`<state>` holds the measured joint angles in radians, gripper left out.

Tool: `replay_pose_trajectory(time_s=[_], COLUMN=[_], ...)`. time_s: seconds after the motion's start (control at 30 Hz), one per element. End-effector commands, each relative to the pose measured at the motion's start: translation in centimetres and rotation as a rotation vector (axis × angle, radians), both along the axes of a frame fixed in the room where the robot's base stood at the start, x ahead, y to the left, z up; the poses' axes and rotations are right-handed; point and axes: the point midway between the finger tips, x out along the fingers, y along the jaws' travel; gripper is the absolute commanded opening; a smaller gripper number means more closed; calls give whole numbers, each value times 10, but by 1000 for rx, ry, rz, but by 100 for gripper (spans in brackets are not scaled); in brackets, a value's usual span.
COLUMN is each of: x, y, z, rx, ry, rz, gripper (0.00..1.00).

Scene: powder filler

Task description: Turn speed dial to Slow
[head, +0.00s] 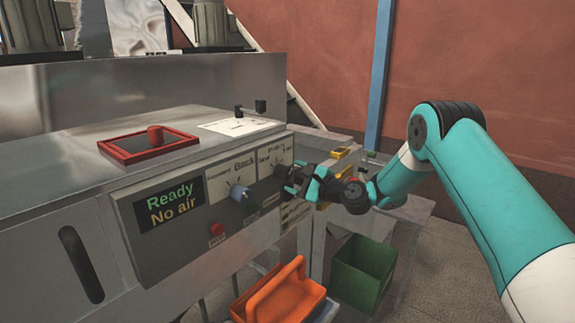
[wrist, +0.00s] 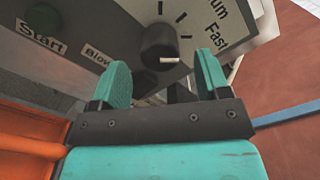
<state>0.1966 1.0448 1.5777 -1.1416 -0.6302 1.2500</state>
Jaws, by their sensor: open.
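The speed dial (wrist: 158,42) is a black round knob with a pale pointer mark, on a grey panel with tick marks and labels reading "Fast" and a cut-off "...um". In the wrist view the pointer mark lies at its lower right; which label it lines up with is unclear. My gripper (wrist: 163,82) is open, with one teal finger at each side of the dial's line and the dial just beyond the fingertips. No contact is visible. In the head view my gripper (head: 300,182) is at the right end of the control panel and partly hides the dial there.
The panel also holds a blue-grey knob (head: 240,193), a red button (head: 217,229) and a display (head: 168,205) reading "Ready / No air". The wrist view shows a green Start button (wrist: 43,20).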

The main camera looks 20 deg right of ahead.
Motion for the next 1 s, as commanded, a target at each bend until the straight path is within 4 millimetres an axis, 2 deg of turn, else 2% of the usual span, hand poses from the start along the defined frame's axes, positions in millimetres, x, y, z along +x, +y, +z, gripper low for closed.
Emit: replay_pose_trajectory(time_s=[0.03, 0.2, 0.57, 0.6, 0.8, 1.0], x=[7, 22, 28, 28, 28, 28], y=[7, 17, 20, 20, 20, 20], z=[4, 1, 0, 0, 0, -1], rx=[1, 0, 0, 0, 0, -5], ry=[-1, 0, 0, 0, 0, -3], rz=[2, 1, -1, -1, -1, -1], gripper=[69, 69, 69, 67, 21, 21])
